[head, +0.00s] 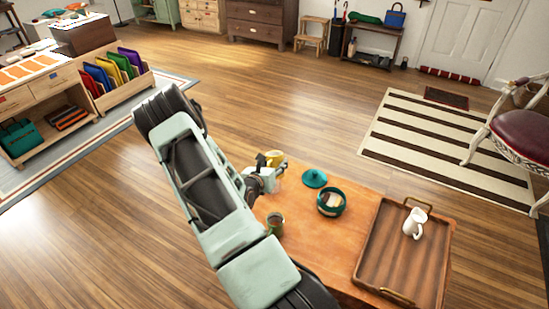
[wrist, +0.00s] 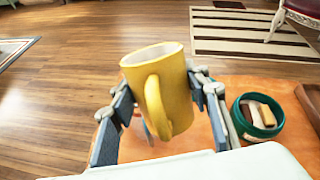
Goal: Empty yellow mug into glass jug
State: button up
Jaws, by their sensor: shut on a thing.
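The yellow mug (head: 274,158) is at the end of my arm, over the far left edge of the wooden table (head: 300,235). In the wrist view my gripper (wrist: 163,95) is shut on the yellow mug (wrist: 175,75), with a finger on each side and the handle facing the camera. The mug is slightly tilted and its rim is uppermost. The inside shows pale, and I cannot tell what it holds. I cannot clearly make out a glass jug; my gripper and the mug hide part of the table.
A dark green mug (head: 275,224) stands close to my arm. A teal pot (head: 331,211) with pale and brown pieces inside stands mid-table, its lid (head: 314,178) beside it. A wooden tray (head: 375,250) at the right carries a white pitcher (head: 414,223).

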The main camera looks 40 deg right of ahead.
jog(key=shift+r+n+g+y+p, duration=0.5)
jog(key=shift+g+y+p, duration=0.25)
jog(key=shift+p, duration=1.25)
notch_tip(320, 180, down, 3)
jog(key=shift+w+r+g+y+b, duration=0.15)
jog(key=shift+r+g+y+b, duration=0.1)
jog(key=shift+b, duration=0.2)
jog(key=shift+d+r+p, duration=0.1)
jog(key=shift+r+p, duration=0.15)
jog(key=shift+p, duration=0.5)
jog(key=shift+r+n+g+y+p, duration=0.1)
jog(key=shift+n+g+y+p, duration=0.35)
jog(key=shift+p, duration=0.35)
jog(key=shift+w+f+g+y, duration=0.1)
jog(key=shift+f+g+y, duration=0.15)
jog(key=shift+f+g, duration=0.15)
jog(key=shift+w+d+f+y, duration=0.2)
jog(key=shift+w+f+y, duration=0.1)
jog(key=shift+f, duration=0.3)
jog(key=shift+r+n+g, duration=0.2)
jog(key=shift+n+g, duration=0.05)
jog(key=shift+g, duration=0.2)
jog(key=shift+d+f+y, duration=0.1)
jog(key=shift+y, duration=0.2)
jog(key=shift+w+g, duration=0.2)
jog(key=shift+g, duration=0.2)
jog(key=shift+y, duration=0.3)
jog(key=shift+w+d+n+g+y+b, duration=0.4)
jog(key=shift+n+g+y+b, duration=0.15)
jog(key=shift+g+b, duration=0.45)
